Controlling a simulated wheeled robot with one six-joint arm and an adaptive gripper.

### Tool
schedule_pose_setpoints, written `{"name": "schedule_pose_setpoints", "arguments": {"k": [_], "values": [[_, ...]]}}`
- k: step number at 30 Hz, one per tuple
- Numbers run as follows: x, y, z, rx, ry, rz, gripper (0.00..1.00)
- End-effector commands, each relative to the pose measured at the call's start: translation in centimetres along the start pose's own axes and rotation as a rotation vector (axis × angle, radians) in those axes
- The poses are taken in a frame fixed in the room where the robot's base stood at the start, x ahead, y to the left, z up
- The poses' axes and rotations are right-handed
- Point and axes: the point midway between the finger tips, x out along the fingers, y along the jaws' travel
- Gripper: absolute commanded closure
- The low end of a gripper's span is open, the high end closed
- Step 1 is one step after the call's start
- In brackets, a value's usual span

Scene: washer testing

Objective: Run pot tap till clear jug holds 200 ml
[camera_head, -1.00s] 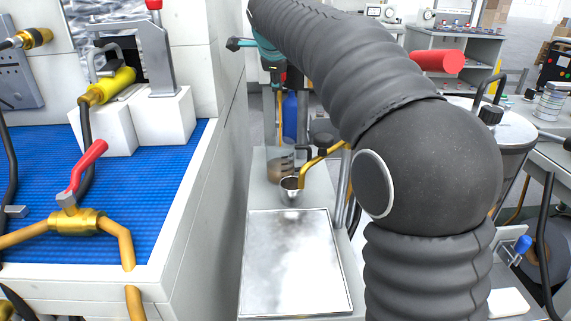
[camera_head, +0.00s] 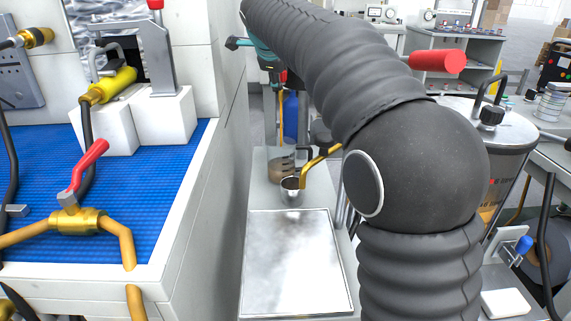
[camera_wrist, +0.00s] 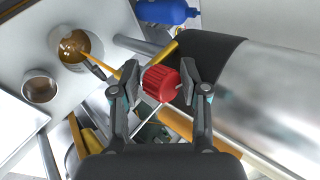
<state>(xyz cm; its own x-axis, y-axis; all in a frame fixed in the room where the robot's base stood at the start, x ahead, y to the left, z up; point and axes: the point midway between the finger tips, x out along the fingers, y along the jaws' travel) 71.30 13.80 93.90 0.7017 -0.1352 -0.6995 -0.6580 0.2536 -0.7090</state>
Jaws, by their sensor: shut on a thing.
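The clear jug (camera_head: 281,168) stands on the bench's back part, behind a small metal cup (camera_head: 291,189). In the wrist view the jug (camera_wrist: 74,50) holds brown liquid; I cannot read its level against any marks. The metal pot (camera_head: 497,140) stands at the right, partly behind my arm, and fills the right of the wrist view (camera_wrist: 275,95). My gripper (camera_wrist: 167,82) is shut on the red tap knob (camera_wrist: 160,83), with a fingertip at each side. In the head view my arm hides the gripper and knob. I cannot tell whether liquid is flowing.
A steel tray plate (camera_head: 297,260) lies in front of the small cup. A brass pipe (camera_head: 318,164) reaches over near the cup. A blue bottle (camera_wrist: 165,11) stands behind. A blue-matted bench (camera_head: 165,185) with a white side wall borders the left.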

Motion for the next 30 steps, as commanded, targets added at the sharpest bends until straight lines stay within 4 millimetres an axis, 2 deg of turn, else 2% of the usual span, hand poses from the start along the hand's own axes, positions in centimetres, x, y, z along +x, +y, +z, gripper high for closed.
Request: {"name": "schedule_pose_setpoints", "arguments": {"k": [1,9,21,30], "values": [[-0.47,-0.63,0.06,0.002,-0.008,-0.017,0.86],[-0.46,-0.67,-0.08,-0.010,-0.018,-0.015,0.86],[-0.42,-0.77,-0.44,-0.205,-0.211,0.010,0.85],[-0.37,-0.81,-0.53,-0.243,-0.246,0.011,0.86]]}}
